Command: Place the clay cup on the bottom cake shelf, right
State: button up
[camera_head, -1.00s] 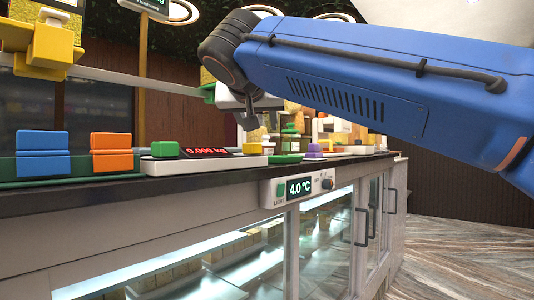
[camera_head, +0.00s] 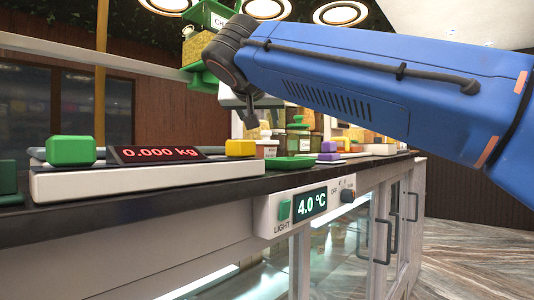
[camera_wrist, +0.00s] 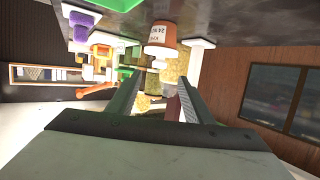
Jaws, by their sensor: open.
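A terracotta-coloured clay cup (camera_wrist: 161,40) with a pale label shows in the wrist view, where the counter appears upside down at the top. My gripper (camera_wrist: 160,80) is open and empty, and the cup is beyond its fingertips, apart from them. In the head view my gripper (camera_head: 252,122) hangs small and dark at the end of my blue arm, above the counter. Glass doors (camera_head: 345,240) stand below the counter top and are shut. I cannot make out which shelf behind them is the bottom cake shelf.
A 4.0 °C panel (camera_head: 305,205) juts from the front. Jars (camera_head: 298,138) stand farther back. Floor (camera_head: 480,260) is clear at right.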

aim_at(265, 140)
jog(key=x, duration=0.8)
jog(key=shift+w+d+f, duration=0.1)
jog(key=shift+w+f, duration=0.05)
jog(key=shift+w, duration=0.2)
jog(key=shift+x, duration=3.1)
jog(key=shift+r, duration=0.2)
grip_shut()
